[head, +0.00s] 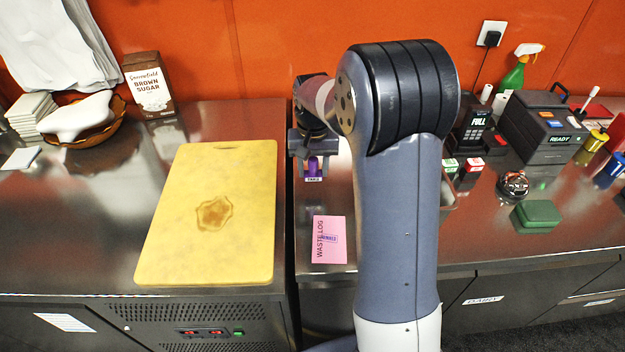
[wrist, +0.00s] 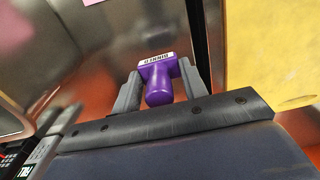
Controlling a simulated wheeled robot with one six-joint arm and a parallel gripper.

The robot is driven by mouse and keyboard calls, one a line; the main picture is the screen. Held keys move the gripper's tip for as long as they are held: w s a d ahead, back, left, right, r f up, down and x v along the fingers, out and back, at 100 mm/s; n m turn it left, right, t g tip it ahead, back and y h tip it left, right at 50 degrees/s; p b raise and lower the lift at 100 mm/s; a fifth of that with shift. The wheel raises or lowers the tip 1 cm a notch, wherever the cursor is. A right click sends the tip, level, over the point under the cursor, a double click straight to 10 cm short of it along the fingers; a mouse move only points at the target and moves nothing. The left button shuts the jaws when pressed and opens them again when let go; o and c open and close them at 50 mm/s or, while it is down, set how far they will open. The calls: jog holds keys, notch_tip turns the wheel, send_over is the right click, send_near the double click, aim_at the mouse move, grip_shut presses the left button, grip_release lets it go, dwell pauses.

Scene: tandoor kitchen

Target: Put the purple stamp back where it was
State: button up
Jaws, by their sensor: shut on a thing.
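The purple stamp (head: 313,168) is between the fingers of my gripper (head: 313,158), over the counter just right of the yellow cutting board. In the wrist view the purple stamp (wrist: 160,82) shows a white label with dark letters, and both grey fingers of my gripper (wrist: 160,90) close on its sides. The pink waste log (head: 330,239) lies on the counter nearer than the gripper, with a purple-blue printed mark on it. A green stamp (head: 450,165) and a red stamp (head: 474,164) stand right of my arm. A tray edge (head: 447,192) is partly hidden behind my arm.
The yellow cutting board (head: 180,262) with a brown stain lies to the left. On the right are a round glass-like item (head: 512,186), a green block (head: 537,215) and dark machines (head: 545,125). My arm hides the middle of the counter.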

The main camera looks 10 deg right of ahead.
aim_at(313, 179)
jog(key=shift+f, duration=2.15)
jog(key=shift+f, duration=0.2)
jog(key=o, duration=0.8)
jog(key=shift+r, duration=0.1)
notch_tip(313, 179, up, 12)
jog(key=shift+r, duration=0.15)
